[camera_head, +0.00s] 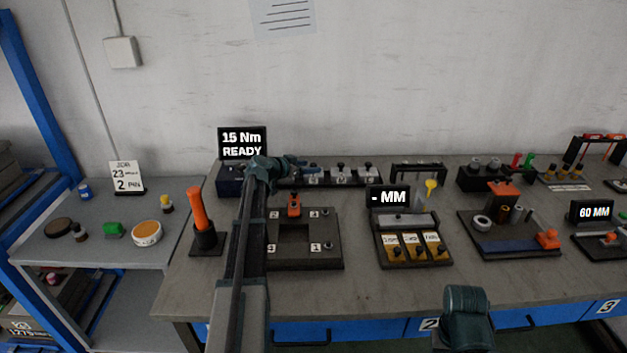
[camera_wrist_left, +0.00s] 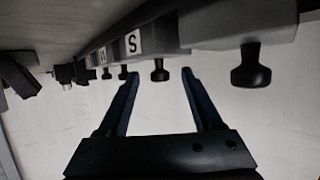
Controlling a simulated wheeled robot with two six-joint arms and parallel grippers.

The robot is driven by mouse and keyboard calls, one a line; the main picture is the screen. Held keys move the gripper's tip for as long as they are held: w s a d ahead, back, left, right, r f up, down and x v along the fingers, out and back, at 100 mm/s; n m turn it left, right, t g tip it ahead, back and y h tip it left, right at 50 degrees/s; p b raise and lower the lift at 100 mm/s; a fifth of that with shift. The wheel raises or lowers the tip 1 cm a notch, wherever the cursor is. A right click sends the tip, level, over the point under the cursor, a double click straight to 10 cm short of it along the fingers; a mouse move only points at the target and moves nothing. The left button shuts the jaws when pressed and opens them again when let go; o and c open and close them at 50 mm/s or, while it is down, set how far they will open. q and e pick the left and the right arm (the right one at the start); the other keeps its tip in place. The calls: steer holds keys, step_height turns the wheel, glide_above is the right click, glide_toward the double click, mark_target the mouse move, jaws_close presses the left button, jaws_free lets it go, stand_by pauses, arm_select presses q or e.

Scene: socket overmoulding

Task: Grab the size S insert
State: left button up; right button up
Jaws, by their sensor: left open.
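The size S insert (camera_wrist_left: 160,72), a grey block with a black knob, shows in the left wrist view beside a white S label (camera_wrist_left: 133,42). That view appears upside down, so the knob points down in it. My left gripper (camera_wrist_left: 160,78) is open, with its two dark blue fingers on either side of the knob in the picture; I see no contact. In the head view, my left gripper (camera_head: 304,164) is at the left end of the insert rack (camera_head: 342,181), hiding part of it. My right gripper is out of view.
Another knobbed block (camera_wrist_left: 250,70) is close on the right in the wrist view. In the head view, a "15 Nm READY" display (camera_head: 242,143) stands left of the rack. A fixture plate (camera_head: 310,256) and a "- MM" gauge (camera_head: 388,197) stand in front.

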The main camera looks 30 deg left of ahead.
arm_select(q)
jaws_close()
stand_by(0.3)
stand_by(1.1)
